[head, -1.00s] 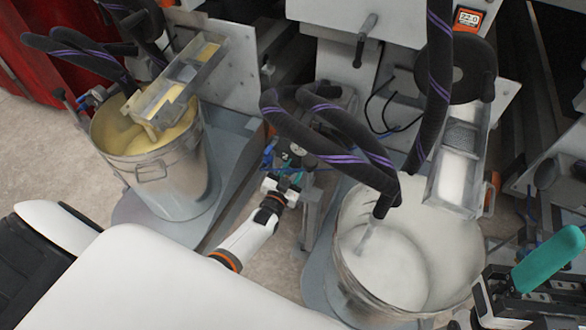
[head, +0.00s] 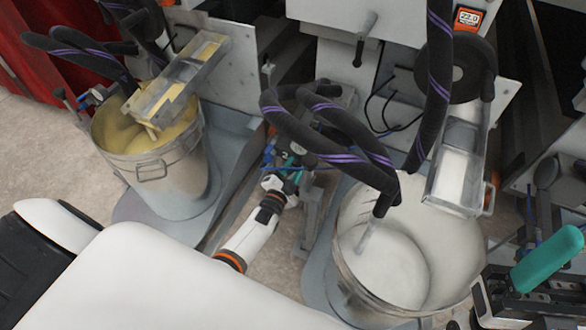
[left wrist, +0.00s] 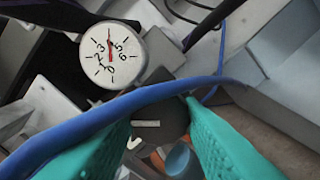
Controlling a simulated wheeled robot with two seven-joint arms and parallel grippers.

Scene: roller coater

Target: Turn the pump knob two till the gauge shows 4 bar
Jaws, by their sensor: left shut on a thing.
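The gauge (left wrist: 112,57) shows in the left wrist view as a white round dial, upper left of my fingers. Its red needle points between the 3 and the 5, about where 4 lies. The pump knob (left wrist: 162,118) is dark and round with a white line on it. My left gripper (left wrist: 161,111) is shut on the knob, one teal finger on each side. In the head view, my left gripper (head: 287,158) reaches between the two buckets, and the knob is too small to make out. My right gripper (head: 535,275) is at the lower right, its jaw gap unclear.
A blue hose (left wrist: 100,115) crosses in front of my left fingers. A bucket of yellow paint (head: 185,185) stands left of my left arm, a bucket of white paint (head: 345,255) right of it. Black hoses with purple stripes (head: 345,135) hang above and right of my left gripper.

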